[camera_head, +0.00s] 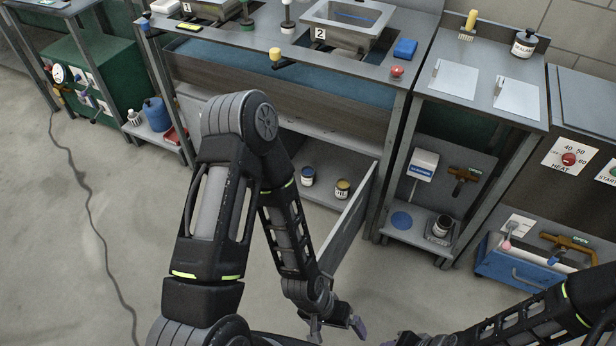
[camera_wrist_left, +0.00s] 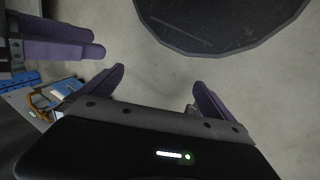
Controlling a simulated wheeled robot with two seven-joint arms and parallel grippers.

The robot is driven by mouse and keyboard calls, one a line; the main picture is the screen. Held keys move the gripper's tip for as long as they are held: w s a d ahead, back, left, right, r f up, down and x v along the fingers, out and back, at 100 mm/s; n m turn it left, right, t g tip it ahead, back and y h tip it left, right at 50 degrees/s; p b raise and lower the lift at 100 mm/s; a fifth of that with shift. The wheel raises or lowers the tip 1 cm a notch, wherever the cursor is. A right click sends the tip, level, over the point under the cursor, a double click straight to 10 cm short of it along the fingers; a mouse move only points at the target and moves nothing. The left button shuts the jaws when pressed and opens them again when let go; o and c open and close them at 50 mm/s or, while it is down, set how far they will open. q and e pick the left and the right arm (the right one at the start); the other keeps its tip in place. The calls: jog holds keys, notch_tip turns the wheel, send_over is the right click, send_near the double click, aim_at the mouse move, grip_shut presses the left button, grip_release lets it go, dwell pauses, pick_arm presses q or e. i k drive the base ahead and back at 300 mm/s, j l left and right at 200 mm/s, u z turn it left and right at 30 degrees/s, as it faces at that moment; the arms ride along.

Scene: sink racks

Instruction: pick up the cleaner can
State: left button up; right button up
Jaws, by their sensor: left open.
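Two small cans stand inside the low cabinet under the sink bench in the head view: one with a blue lid (camera_head: 308,176) and one with a yellow lid (camera_head: 342,188). Their labels are too small to read, so I cannot tell which is the cleaner can. My left gripper (camera_head: 337,328) is open and empty, low in front of the cabinet and well apart from both cans. Its spread purple fingers also show in the left wrist view (camera_wrist_left: 157,88), over bare floor. My right gripper (camera_head: 405,342) is at the bottom edge, partly cut off.
An open cabinet door (camera_head: 350,222) stands out between the cans and the right-hand bench. A jar (camera_head: 441,226) sits on that bench's lower shelf, and a blue box (camera_head: 510,264) is farther right. A sealant bottle (camera_head: 525,42) stands on top. The floor at left is clear except for a cable.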

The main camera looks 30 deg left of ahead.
aim_at(307, 172)
jog(key=j+z, duration=0.15)
jog(key=z, duration=0.6)
jog(key=j+z, duration=0.25)
jog(key=j, duration=0.2)
jog(key=k+j+z, duration=0.1)
jog(key=j+z, duration=0.15)
jog(key=j, duration=0.2)
jog(key=k+j+z, duration=0.1)
jog(key=j+z, duration=0.15)
jog(key=j, duration=0.15)
jog(key=k+j+z, duration=0.1)
jog(key=j+z, duration=0.15)
jog(key=j, duration=0.2)
jog(key=k+j, duration=0.15)
jog(key=j, duration=0.2)
jog(key=k+j, duration=0.15)
jog(key=j, duration=0.2)
jog(key=k+j, duration=0.15)
jog(key=j, duration=0.2)
jog(key=k+j, duration=0.15)
jog(key=j, duration=0.2)
jog(key=i+z, duration=0.05)
